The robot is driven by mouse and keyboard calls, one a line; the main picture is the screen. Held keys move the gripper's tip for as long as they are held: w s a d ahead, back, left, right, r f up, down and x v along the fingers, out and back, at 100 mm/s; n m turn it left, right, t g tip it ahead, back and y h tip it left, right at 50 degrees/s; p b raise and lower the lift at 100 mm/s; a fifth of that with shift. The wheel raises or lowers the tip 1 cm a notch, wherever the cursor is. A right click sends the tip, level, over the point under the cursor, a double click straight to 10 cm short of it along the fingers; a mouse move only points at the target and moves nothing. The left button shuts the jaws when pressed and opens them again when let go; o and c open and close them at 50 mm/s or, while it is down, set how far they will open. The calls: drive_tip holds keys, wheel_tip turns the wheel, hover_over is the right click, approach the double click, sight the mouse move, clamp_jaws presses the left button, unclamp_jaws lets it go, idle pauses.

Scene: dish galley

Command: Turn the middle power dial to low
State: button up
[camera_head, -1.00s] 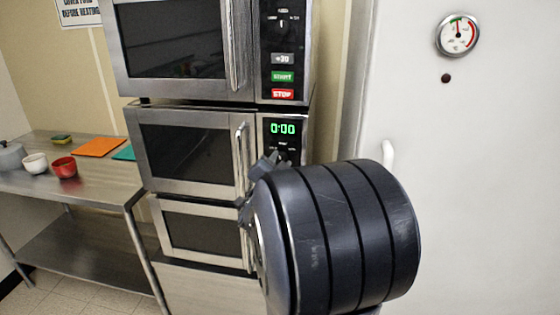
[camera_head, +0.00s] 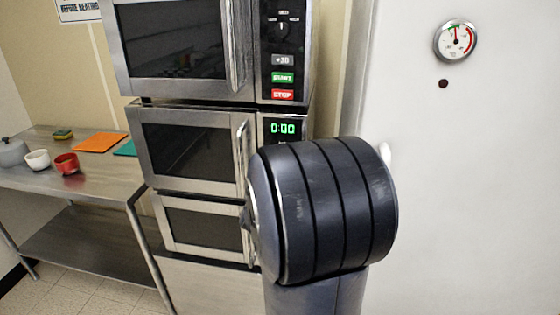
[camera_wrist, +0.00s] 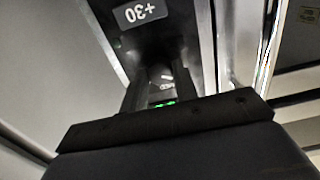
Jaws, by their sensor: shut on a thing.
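The middle microwave (camera_head: 190,148) has a green 0:00 display (camera_head: 283,129) at the top of its control panel. My arm covers the panel below the display in the head view, so its power dial is hidden there. In the wrist view, my gripper (camera_wrist: 161,74) is at this panel, between the +30 button (camera_wrist: 140,12) and a strip of green display digits (camera_wrist: 163,103). Its dark fingers are shut on the middle power dial, which is mostly hidden between them. I cannot read the dial's setting.
Another microwave (camera_head: 180,45) is stacked above and one (camera_head: 205,225) below. The middle door handle (camera_head: 242,160) stands out just left of the panel. A steel table (camera_head: 100,180) with bowls is at left. A white door with a gauge (camera_head: 455,40) is at right.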

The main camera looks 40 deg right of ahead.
idle(0.5)
drive_tip(key=o, duration=1)
drive_tip(key=v, duration=1)
drive_tip(key=shift+s+a+b, duration=0.25)
drive_tip(key=shift+s+b, duration=0.05)
drive_tip(key=shift+s, duration=0.05)
drive_tip(key=x, duration=1)
drive_tip(key=shift+w+d, duration=0.25)
drive_tip(key=shift+w, duration=0.1)
